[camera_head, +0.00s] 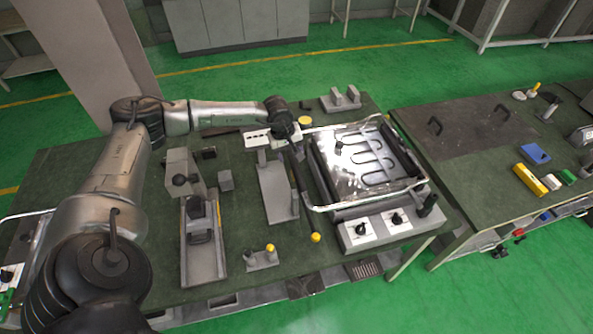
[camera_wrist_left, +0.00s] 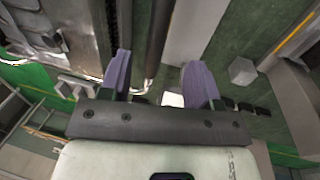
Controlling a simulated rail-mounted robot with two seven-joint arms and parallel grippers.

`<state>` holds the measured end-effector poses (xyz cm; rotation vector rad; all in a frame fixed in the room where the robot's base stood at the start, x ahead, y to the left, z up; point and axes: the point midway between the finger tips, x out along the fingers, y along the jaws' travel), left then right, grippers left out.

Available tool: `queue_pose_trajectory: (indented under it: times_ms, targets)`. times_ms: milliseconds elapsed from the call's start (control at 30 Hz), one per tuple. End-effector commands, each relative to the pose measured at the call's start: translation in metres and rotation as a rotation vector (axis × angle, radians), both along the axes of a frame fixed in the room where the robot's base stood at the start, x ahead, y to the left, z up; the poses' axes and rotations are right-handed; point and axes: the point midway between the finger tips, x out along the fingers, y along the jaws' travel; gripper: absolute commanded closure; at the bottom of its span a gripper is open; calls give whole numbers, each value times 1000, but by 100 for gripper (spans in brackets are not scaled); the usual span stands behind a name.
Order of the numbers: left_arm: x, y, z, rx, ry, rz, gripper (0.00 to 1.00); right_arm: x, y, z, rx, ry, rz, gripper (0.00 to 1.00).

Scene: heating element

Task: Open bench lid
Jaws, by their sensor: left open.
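The bench unit (camera_head: 345,205) stands on the green-topped table. Its shiny top (camera_head: 358,160) shows a looped heating element and lies inside a silver bar frame (camera_head: 375,196). A black bar handle (camera_head: 299,178) runs along the frame's left side. My left gripper (camera_head: 292,136) is at the far end of this handle, reaching in from the left. In the left wrist view, its two purple fingers (camera_wrist_left: 160,82) are open and apart, with the black handle (camera_wrist_left: 158,40) showing between them. I cannot tell whether the fingers touch it. My right gripper is not in view.
A grey plate (camera_head: 276,190) and a stand (camera_head: 203,240) lie left of the unit. Knobs (camera_head: 397,219) are on its front.

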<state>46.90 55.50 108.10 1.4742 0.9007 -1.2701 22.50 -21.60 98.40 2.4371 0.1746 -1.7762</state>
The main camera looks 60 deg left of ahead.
Motion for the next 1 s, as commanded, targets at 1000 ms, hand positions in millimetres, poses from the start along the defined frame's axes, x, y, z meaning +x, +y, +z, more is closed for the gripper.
queue_pose_trajectory:
  times_ms: [1000]
  targets:
    - [19, -6, -103, -2, -1, 2, 43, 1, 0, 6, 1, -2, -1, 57]
